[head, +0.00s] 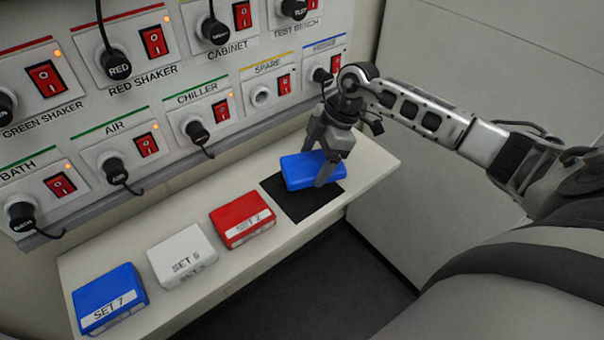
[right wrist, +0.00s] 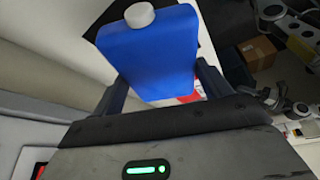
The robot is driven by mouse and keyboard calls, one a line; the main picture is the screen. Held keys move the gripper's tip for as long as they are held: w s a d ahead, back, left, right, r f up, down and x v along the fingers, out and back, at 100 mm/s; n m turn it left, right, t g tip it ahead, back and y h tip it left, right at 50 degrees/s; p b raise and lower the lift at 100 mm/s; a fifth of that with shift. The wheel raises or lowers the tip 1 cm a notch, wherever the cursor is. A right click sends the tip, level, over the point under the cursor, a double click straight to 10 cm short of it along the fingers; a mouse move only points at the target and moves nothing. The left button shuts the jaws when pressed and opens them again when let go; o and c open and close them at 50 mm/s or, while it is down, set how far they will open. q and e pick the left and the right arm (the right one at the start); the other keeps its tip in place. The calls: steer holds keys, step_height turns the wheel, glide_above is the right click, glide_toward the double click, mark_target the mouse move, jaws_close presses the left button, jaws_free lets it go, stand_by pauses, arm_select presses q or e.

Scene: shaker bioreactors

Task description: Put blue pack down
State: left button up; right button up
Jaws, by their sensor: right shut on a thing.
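The blue pack (head: 301,171) is in my right gripper (head: 317,168), at the right part of the shelf in the head view. The fingers are shut on its two sides. The pack is over the black square mat (head: 297,205); I cannot tell whether it touches the mat. In the right wrist view the blue pack (right wrist: 150,55), with a white round cap (right wrist: 140,15), lies between the fingers (right wrist: 160,85). My left gripper is in neither view.
On the shelf (head: 214,275) left of the mat stand a red SET 2 pack (head: 242,218), a white pack (head: 182,255) and a blue SET 7 pack (head: 108,297). A panel of switches and plugs (head: 150,90) rises behind. The shelf's right end is bare.

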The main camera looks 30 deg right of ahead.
mark_target(309, 156)
steer(key=w+f+b, duration=0.2)
steer(key=f, duration=0.1)
steer(key=shift+a, duration=0.4)
steer(key=shift+w+f+b, duration=0.1)
steer(key=shift+w+b, duration=0.15)
steer(key=shift+b, duration=0.2)
steer(key=shift+w+a+f+b, duration=0.1)
steer(key=shift+a+f+b, duration=0.05)
steer(key=shift+f+b, duration=0.15)
steer(key=f+b, duration=0.1)
steer(key=b, duration=0.1)
steer(key=f+b, duration=0.2)
steer(key=shift+w+a+f, duration=0.1)
steer(key=shift+w+f, duration=0.05)
steer(key=shift+w, duration=0.05)
steer(key=shift+f+b, duration=0.1)
steer(key=shift+b, duration=0.2)
steer(key=shift+r, duration=0.2)
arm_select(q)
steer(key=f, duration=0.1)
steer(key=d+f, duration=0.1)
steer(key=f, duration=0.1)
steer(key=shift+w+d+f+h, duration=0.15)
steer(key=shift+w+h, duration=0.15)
arm_select(e)
steer(key=o, duration=1.2)
steer(key=shift+c, duration=0.2)
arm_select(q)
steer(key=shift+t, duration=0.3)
